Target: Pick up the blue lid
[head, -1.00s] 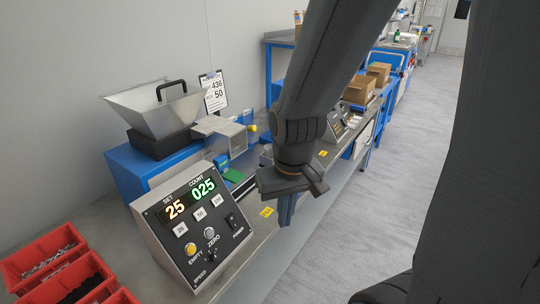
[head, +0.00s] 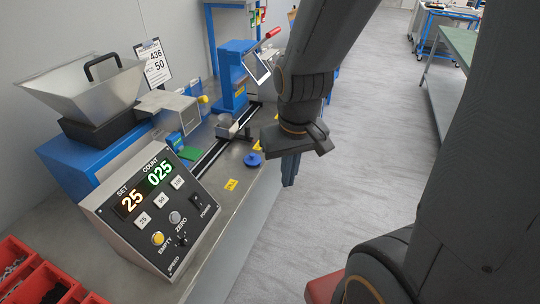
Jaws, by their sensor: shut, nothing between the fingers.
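The blue lid (head: 253,159) is a small round piece with a raised knob, lying on the grey bench top near its front edge in the head view. My gripper (head: 289,172) hangs to the right of the lid, pointing down beyond the bench edge. It is shut and empty, apart from the lid. Nothing covers the lid.
A control box (head: 155,212) showing 25 and 025 stands at the left. Behind it are a metal hopper (head: 80,95) and a blue press (head: 233,75) with a red handle. Red bins (head: 40,280) sit at lower left. Open floor lies right.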

